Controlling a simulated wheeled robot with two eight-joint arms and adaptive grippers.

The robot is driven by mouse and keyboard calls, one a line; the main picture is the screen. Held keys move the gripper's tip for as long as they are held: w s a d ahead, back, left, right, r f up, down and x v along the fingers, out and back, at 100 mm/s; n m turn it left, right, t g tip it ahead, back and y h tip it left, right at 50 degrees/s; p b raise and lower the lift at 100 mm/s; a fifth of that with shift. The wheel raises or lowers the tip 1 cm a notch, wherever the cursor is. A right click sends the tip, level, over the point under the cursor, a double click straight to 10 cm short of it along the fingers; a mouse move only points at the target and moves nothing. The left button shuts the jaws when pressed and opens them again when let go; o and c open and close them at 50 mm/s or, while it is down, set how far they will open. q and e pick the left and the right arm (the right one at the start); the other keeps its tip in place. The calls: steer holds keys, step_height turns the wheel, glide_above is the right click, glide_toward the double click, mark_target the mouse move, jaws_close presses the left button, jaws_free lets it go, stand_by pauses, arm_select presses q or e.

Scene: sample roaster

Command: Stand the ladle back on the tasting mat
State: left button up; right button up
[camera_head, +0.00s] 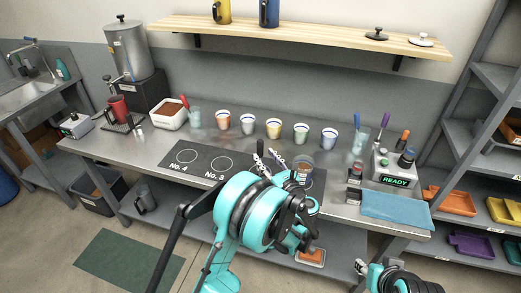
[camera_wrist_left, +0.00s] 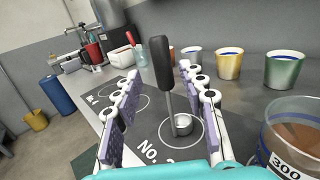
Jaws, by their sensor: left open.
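The ladle, with a black handle (camera_wrist_left: 162,62) and a small metal bowl (camera_wrist_left: 182,125), appears upright in the left wrist view. Its bowl is over a white circle on the dark tasting mat (camera_wrist_left: 148,128). The mat also shows in the head view (camera_head: 197,168), partly hidden by my left arm. My left gripper (camera_wrist_left: 159,72) is open, its fingers on either side of the handle with gaps visible. In the head view the left gripper (camera_head: 270,160) is above the mat. My right gripper (camera_head: 362,267) is low at the bottom right, away from the mat; its jaw opening is unclear.
A glass labelled 300 (camera_wrist_left: 290,140) with brown contents stands close to the right finger. Several cups (camera_head: 247,123) line the back of the counter. A device reading READY (camera_head: 393,170) and a blue cloth (camera_head: 396,207) are at the right.

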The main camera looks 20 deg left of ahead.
arm_select(q)
steer(key=p+v, duration=0.1)
steer(key=v, duration=0.6)
steer(key=w+d+r+m+t+h, duration=0.25)
steer(key=r+m+t+h, duration=0.35)
steer(key=r+m, duration=0.8)
steer(key=s+d+r+m+h, duration=0.3)
steer(key=r+m+h, duration=0.5)
steer(key=m, duration=0.6)
steer(key=s+a+f+m+g, duration=0.3)
steer(key=s+f+m+g, duration=0.1)
steer(key=s, duration=0.4)
steer(key=s+a+f+m+g+y, duration=0.1)
steer(key=s+a+f+m+g, duration=0.3)
steer(key=s+f+m, duration=0.3)
steer(key=s+a+f+m+g, duration=0.4)
steer(key=s+f, duration=0.4)
steer(key=s, duration=0.3)
steer(key=shift+s+a+f+m, duration=0.2)
steer(key=shift+m, duration=0.6)
